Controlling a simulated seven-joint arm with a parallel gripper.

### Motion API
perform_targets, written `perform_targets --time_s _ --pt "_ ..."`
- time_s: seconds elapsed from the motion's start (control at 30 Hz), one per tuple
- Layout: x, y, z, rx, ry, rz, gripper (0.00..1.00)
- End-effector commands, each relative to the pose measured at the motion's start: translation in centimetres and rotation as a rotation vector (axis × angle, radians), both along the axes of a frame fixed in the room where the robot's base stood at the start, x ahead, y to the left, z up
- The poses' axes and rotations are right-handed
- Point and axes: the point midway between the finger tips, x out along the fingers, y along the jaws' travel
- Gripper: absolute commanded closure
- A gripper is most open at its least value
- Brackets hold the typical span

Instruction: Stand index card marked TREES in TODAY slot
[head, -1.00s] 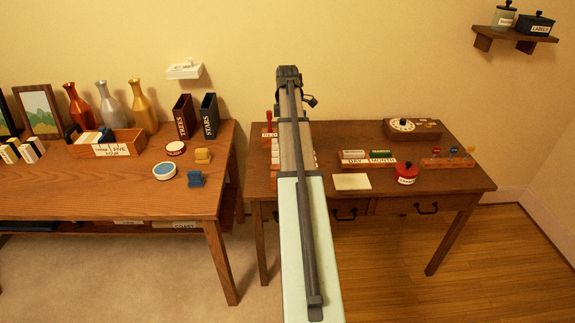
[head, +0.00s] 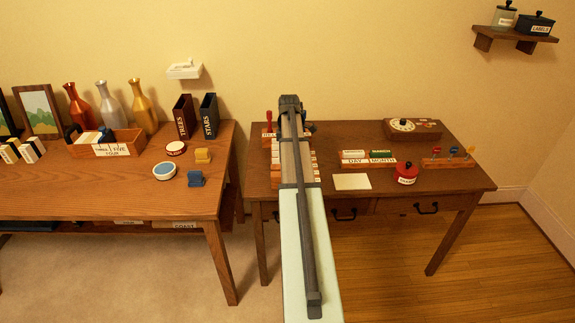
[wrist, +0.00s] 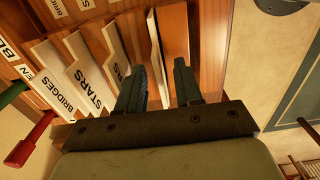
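In the wrist view, my gripper (wrist: 160,85) points into a wooden card rack (wrist: 175,15). Its two dark fingers are apart, and a thin pale card edge (wrist: 156,50) shows in the gap between them. I cannot tell whether they touch it. To the left, white cards lean in a row, with BRIDGES (wrist: 62,85) and STARS (wrist: 88,82) readable. A further card (wrist: 117,50) beside the left finger has its lettering mostly hidden. I cannot read TREES on any card or see a TODAY label. In the head view my arm hides most of the rack (head: 268,142).
On the right desk (head: 450,180) are a DAY/MONTH block (head: 368,163), a blank pale card (head: 351,182), a red pot (head: 406,173) and a dial box (head: 425,130). A red handle (wrist: 30,140) and a green one stand left of the rack.

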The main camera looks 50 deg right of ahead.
Motion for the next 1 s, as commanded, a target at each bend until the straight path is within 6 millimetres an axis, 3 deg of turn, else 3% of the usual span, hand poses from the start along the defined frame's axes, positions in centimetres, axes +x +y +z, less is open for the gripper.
perform_targets --time_s 0.33,0.7,1.0 --pt "0.00 0.00 -0.94 -0.001 -0.001 -0.001 0.66" --pt "-0.01 0.01 -0.93 -0.001 -0.001 -0.001 1.00" --pt "-0.01 0.01 -0.92 -0.001 -0.001 -0.001 1.00"
